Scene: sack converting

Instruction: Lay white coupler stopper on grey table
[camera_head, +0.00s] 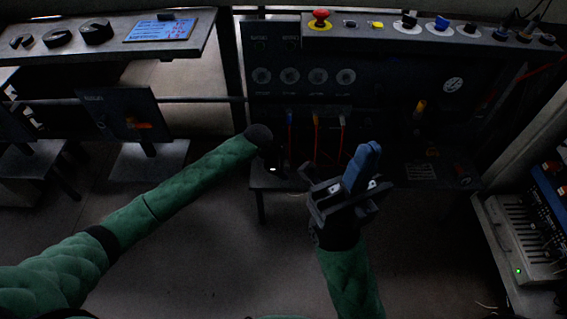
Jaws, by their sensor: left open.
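My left gripper (274,166) is open over the left end of a dark table (263,181) below the panel; its fingers are hard to make out. A tiny white spot (272,169) shows at its tip; I cannot tell whether it is the white coupler stopper. My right gripper (352,186) is in front of the table, shut on a long blue piece (362,166) that points up and away. No other white stopper is clear in the shadow, and I cannot tell for sure which surface is the grey table.
A control console (400,34) with a red button (320,17) stands behind. The front floor is clear.

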